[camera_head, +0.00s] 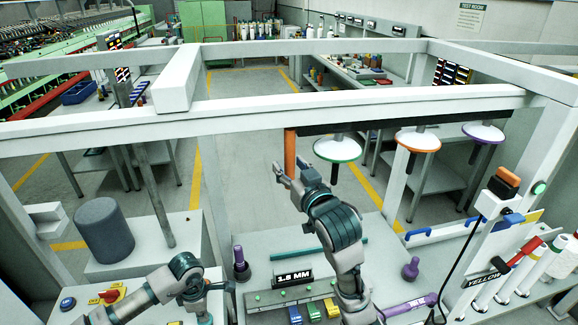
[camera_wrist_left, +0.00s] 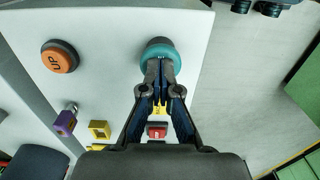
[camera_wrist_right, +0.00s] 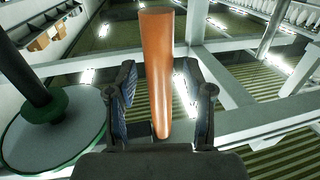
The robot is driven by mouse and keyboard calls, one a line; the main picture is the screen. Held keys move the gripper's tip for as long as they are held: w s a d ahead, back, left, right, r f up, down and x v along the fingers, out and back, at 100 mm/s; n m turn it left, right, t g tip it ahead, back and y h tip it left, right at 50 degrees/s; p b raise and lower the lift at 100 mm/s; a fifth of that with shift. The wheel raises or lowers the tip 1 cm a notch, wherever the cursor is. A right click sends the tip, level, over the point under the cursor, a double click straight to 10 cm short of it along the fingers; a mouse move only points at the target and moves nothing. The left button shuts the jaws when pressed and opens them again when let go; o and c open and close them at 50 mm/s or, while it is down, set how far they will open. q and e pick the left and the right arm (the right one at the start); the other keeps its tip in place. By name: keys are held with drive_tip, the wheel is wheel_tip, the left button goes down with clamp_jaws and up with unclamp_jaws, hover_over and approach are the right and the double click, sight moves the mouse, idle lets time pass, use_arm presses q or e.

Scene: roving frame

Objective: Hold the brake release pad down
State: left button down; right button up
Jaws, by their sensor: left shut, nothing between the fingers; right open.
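A round teal pad (camera_wrist_left: 158,52) on a dark collar sits on the pale panel in the left wrist view; I take it to be the brake release pad. My left gripper (camera_wrist_left: 160,68) is shut and empty, with its fingertips at the pad's near side, overlapping it; contact looks likely. In the head view the left gripper (camera_head: 205,306) is low at the left. My right gripper (camera_head: 287,176) is open and raised, with an orange cylindrical handle (camera_wrist_right: 157,65) between its spread fingers in the right wrist view. The handle hangs from the frame in the head view (camera_head: 290,150).
An orange UP button (camera_wrist_left: 60,56) lies left of the teal pad. A purple padlock-like piece (camera_wrist_left: 65,122) and a red button (camera_wrist_left: 157,130) are nearby. White discs, one green-rimmed (camera_head: 337,149), hang right of the handle. A pale frame beam (camera_head: 250,112) crosses ahead.

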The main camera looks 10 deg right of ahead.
use_arm(q)
drive_tip(key=shift+f, duration=0.1)
use_arm(e)
drive_tip(key=shift+w+a, duration=0.1)
drive_tip(key=shift+w, duration=0.35)
clamp_jaws()
use_arm(q)
drive_tip(key=shift+a, duration=0.2)
drive_tip(key=shift+d, duration=0.4)
use_arm(e)
drive_tip(key=a, duration=1.7)
